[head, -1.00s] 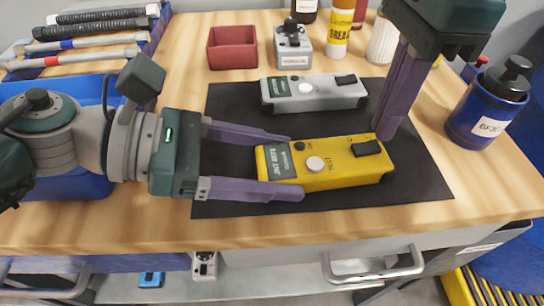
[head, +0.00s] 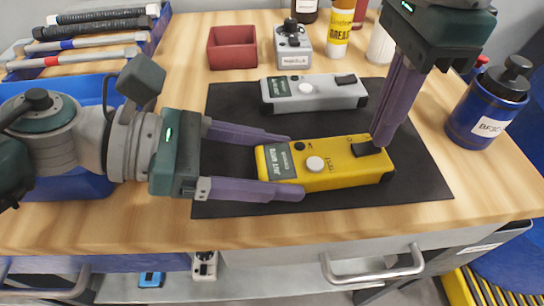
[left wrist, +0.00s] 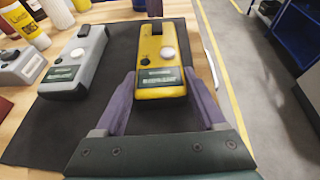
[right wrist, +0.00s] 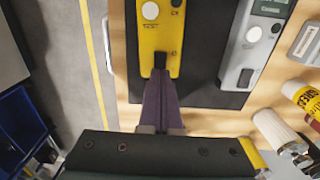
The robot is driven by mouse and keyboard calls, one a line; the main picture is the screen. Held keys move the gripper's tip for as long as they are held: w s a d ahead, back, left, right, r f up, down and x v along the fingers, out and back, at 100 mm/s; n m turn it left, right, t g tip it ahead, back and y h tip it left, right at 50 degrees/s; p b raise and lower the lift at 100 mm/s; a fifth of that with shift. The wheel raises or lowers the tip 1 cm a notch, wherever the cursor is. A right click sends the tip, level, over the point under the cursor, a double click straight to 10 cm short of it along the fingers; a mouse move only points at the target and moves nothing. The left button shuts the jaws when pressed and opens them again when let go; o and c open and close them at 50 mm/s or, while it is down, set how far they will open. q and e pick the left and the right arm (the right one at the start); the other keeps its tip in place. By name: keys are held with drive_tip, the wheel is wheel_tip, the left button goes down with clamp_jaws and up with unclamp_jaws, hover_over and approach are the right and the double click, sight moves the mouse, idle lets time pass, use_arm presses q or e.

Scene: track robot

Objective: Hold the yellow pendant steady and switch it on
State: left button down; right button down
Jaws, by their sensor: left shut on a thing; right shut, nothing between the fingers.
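The yellow pendant (head: 336,176) lies flat on the black mat (head: 232,110), with a dark screen at its left end, a round white button and a black rocker switch (head: 366,149) at its right end. My left gripper (head: 290,166) is shut on the pendant's left end, a finger along each long side; the left wrist view (left wrist: 160,85) shows this too. My right gripper (head: 380,143) is shut and empty, pointing down with its tips at the rocker switch. In the right wrist view the tips (right wrist: 158,72) meet the switch, whose near part they hide; I cannot tell how it is set.
A grey pendant (head: 325,92) lies behind the yellow one on the mat. A red bin (head: 232,47), a small grey device (head: 292,48) and bottles stand at the back. A blue bottle (head: 487,105) stands at the right. The mat's front strip is clear.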

drive_tip(key=shift+f, duration=0.45)
drive_tip(key=shift+r, duration=3.05)
use_arm(q)
unclamp_jaws()
